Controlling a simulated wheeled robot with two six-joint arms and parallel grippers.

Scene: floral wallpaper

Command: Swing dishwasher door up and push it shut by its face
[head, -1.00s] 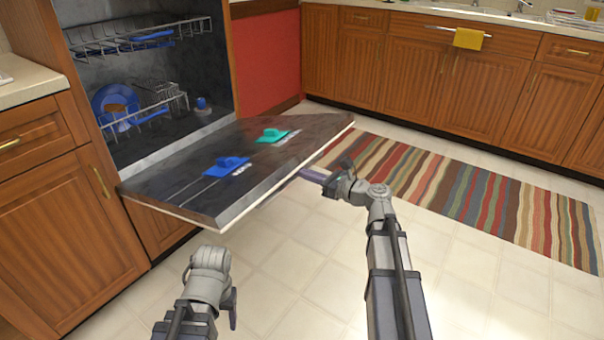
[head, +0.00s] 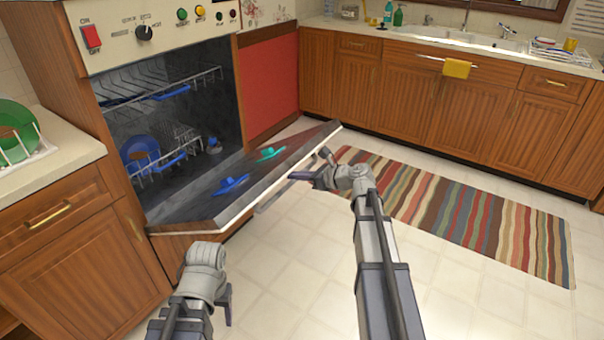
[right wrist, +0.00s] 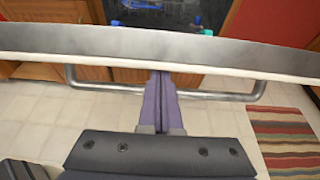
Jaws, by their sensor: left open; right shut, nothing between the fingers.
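The dishwasher door (head: 200,213) hangs partly open, tilted up from level, with its dark inner face upward. Its outer edge (right wrist: 160,55) and metal bar handle (right wrist: 220,96) cross the right wrist view. My right gripper (head: 304,176) is shut and empty at the door's outer side; its closed fingers (right wrist: 160,82) reach to the edge beside the handle, their tips partly hidden. I cannot tell whether they touch. My left gripper (head: 226,304) is open and empty, low in front of the door and apart from it; its fingers are partly hidden.
The dishwasher cavity (head: 190,115) holds wire racks with a blue plate (head: 139,152). A blue piece (head: 232,184) and a green piece (head: 268,153) sit on the door's inner face. A striped rug (head: 470,215) lies to the right. The tiled floor in front is clear.

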